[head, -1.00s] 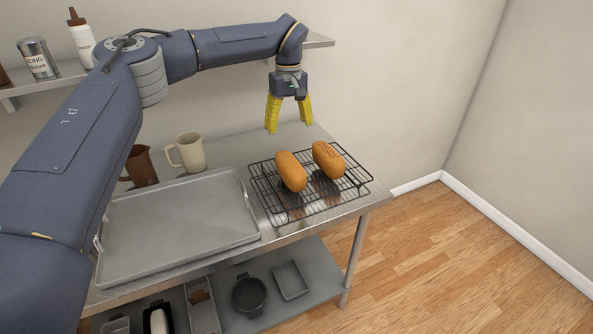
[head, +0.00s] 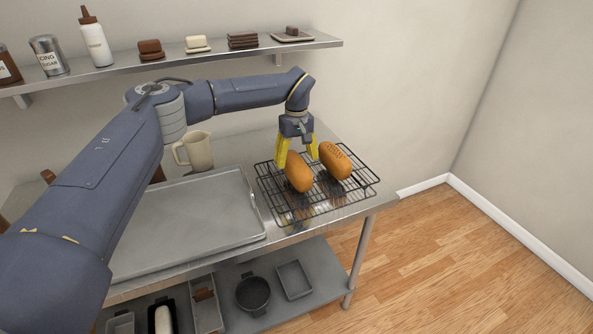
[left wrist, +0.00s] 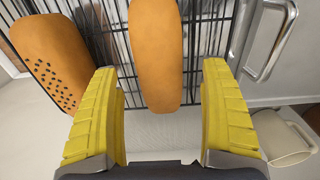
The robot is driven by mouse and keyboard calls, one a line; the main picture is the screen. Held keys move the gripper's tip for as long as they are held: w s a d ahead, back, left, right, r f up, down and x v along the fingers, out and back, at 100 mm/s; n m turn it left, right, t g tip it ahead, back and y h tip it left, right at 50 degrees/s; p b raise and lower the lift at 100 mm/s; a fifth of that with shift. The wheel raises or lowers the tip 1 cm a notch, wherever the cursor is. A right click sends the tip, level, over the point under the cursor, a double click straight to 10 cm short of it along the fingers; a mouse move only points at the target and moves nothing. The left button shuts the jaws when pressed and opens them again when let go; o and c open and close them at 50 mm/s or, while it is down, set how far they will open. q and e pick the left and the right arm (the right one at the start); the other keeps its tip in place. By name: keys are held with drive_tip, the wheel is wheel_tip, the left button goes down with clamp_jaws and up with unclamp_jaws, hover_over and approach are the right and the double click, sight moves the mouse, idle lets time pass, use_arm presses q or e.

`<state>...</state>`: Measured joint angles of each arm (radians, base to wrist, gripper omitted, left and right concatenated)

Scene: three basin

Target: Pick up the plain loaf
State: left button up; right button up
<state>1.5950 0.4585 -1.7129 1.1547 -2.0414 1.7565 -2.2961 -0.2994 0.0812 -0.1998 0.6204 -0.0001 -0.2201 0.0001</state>
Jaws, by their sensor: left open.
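The plain loaf (head: 298,172) is a smooth orange-brown oblong lying on the black wire cooling rack (head: 270,192). A second loaf (head: 335,161) with dark dots lies to its right on the rack. My left gripper (head: 297,160) has yellow fingers and is open and empty, pointing down at the far end of the plain loaf. In the left wrist view the plain loaf (left wrist: 156,55) shows between and ahead of the open fingers (left wrist: 160,125), and the dotted loaf (left wrist: 48,55) lies outside them to the left. Whether the fingers touch the loaf cannot be told. My right gripper is not in view.
A grey metal tray (head: 190,225) fills the table left of the rack. A cream mug (head: 196,152) stands behind the tray. A wall shelf (head: 215,50) holds bottles and small blocks. A lower shelf holds several pans. The floor to the right is clear.

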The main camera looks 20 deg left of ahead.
sight(297, 161)
use_arm(q)
drive_tip(key=shift+f, duration=2.1)
drive_tip(key=c, duration=1.4)
